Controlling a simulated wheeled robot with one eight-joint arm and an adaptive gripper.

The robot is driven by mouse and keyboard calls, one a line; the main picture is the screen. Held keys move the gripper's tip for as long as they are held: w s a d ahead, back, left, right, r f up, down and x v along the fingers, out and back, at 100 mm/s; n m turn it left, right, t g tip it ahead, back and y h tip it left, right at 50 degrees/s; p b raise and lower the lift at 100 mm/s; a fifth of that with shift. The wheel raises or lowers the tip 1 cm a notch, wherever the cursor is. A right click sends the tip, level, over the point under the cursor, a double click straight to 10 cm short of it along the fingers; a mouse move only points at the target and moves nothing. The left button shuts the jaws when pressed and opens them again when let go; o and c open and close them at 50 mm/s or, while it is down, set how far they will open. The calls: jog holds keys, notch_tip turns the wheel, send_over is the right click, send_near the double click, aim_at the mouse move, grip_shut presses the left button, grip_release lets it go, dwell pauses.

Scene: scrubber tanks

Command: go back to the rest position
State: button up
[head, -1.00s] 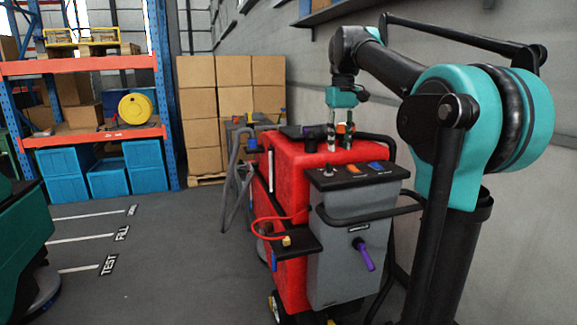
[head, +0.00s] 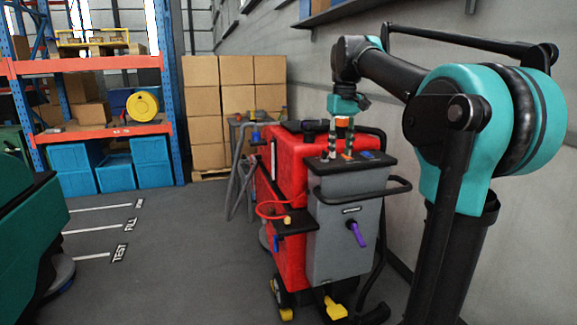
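My gripper (head: 340,155) hangs at the end of my bent arm, pointing down in front of the scrubber. Its two striped fingers stand apart, with a gap between them. An orange piece (head: 342,122) shows at the top of the fingers; I cannot tell whether it is between them or behind them. The fingertips overlap the black panel (head: 378,171) on top of the grey tank (head: 335,240) in the picture; whether they touch it is unclear. The red tank (head: 290,185) stands behind the gripper, to the left of the grey tank.
A black handle rail (head: 385,192) wraps the grey tank, with a purple lever (head: 357,234) on its front. A red hose (head: 268,211) loops at the left. A dark green machine (head: 25,215) stands at the left edge. Floor between is clear. The wall is close behind my arm.

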jog(key=s+d+f+m+t, duration=0.1)
jog(key=s+f, duration=0.2)
jog(key=f, duration=0.6)
jog(key=s+d+f+m+t, duration=0.1)
jog(key=s+f, duration=0.2)
jog(key=f, duration=0.6)
jog(key=s+d+f+m+t, duration=0.1)
jog(key=s+f+t, duration=0.1)
jog(key=s+f, duration=1.4)
notch_tip(320, 180, down, 4)
jog(key=shift+d+f+m, duration=0.1)
jog(key=shift+d+m, duration=0.2)
jog(key=shift+d, duration=0.1)
jog(key=shift+s, duration=0.1)
